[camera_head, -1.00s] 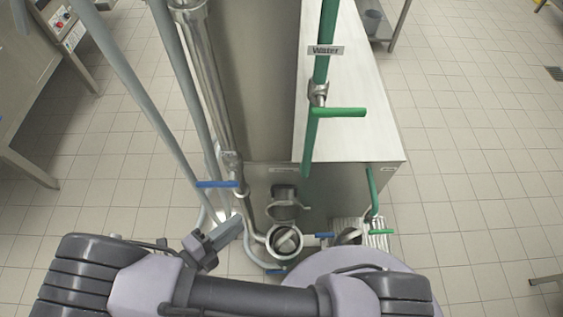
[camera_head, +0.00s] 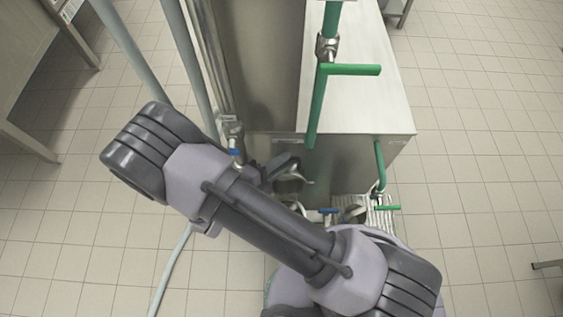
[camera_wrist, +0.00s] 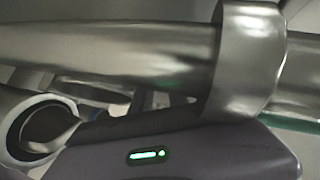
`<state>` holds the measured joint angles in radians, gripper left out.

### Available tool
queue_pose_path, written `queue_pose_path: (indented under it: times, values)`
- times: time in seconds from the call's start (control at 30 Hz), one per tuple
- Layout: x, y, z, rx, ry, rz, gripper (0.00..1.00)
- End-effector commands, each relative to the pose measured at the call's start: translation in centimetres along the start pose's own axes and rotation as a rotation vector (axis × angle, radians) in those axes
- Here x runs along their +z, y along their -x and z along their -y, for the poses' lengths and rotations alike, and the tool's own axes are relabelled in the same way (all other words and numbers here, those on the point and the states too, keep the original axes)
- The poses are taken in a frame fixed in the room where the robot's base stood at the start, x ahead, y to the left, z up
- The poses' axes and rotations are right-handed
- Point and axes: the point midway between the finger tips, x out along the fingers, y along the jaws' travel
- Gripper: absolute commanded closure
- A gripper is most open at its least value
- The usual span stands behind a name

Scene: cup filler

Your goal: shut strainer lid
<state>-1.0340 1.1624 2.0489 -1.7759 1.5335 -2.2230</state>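The strainer stands low against the front of the steel cabinet, largely hidden behind my arm in the head view. Part of what looks like its raised lid (camera_head: 296,178) shows just right of my gripper (camera_head: 279,166). I cannot tell whether they touch. In the wrist view a round, light-rimmed opening (camera_wrist: 40,125), likely the strainer mouth, shows at the lower left. My gripper's dark body with a green light fills the bottom there; its fingertips are not clear, so I cannot tell open from shut.
A thick steel pipe with a collar (camera_wrist: 248,60) crosses close in front of the wrist camera. A green-handled valve (camera_head: 350,70) stands on the green pipe above the cabinet (camera_head: 372,90). A blue valve handle (camera_head: 328,211) sits low right of my arm. Tiled floor is open at right.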

Motion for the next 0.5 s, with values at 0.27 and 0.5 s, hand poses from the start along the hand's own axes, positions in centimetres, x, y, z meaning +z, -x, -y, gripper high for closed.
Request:
queue_pose_path:
  times: [0.27, 0.5]
  values:
    - [0.0, 0.05, 0.02, 0.0, 0.0, 0.0, 1.0]
    - [0.01, 0.06, 0.01, 0.0, 0.0, 0.0, 1.0]
